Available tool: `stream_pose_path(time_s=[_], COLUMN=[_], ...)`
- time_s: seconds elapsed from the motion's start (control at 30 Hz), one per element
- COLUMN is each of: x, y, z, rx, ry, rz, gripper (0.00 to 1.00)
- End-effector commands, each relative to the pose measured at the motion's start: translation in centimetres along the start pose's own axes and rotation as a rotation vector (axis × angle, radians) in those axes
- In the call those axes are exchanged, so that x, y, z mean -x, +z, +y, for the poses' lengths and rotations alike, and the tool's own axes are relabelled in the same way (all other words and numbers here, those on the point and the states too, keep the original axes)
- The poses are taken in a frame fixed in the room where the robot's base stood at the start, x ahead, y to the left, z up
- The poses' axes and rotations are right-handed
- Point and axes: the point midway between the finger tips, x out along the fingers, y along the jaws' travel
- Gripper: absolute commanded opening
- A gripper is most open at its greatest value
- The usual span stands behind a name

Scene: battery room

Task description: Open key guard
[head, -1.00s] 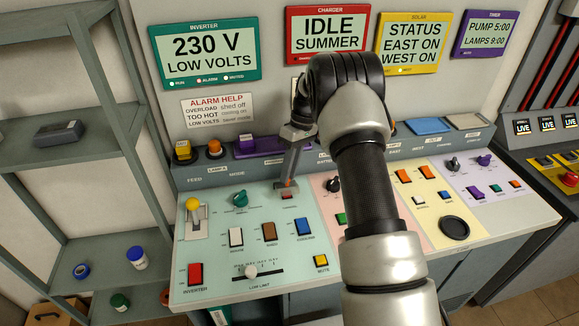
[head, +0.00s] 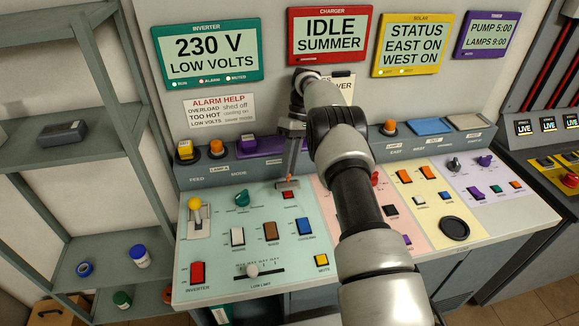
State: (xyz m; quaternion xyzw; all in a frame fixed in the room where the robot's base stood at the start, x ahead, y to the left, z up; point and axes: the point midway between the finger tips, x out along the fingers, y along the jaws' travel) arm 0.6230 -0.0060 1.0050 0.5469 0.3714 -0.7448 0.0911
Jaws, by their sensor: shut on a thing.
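The control desk's pale green panel (head: 205,262) carries a small red key switch (head: 289,195) near its back edge. A small greyish guard (head: 290,184) stands raised just behind and above the red switch.
A green rotary knob (head: 242,199) and a yellow-topped lever (head: 195,204) lie to the left. White, brown and blue rocker switches (head: 304,228) stand in front. The upright display wall (head: 265,100) rises behind. My arm hides part of the pink panel.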

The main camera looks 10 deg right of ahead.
Motion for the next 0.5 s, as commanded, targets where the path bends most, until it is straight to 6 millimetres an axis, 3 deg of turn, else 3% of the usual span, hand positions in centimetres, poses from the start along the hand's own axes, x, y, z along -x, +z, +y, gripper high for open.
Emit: stream_pose_path(time_s=[0.33, 0.37, 0.43, 0.5], x=[0.09, 0.09, 0.09, 0.07], y=[-0.03, -0.03, -0.03, -0.03], z=[0.04, 0.03, 0.03, 0.03], rx=[0.000, 0.000, 0.000, 0.000], ry=[0.002, 0.002, 0.002, 0.001], rz=[0.002, 0.002, 0.001, 0.001], gripper=[0.00, 0.21, 0.33, 0.37])
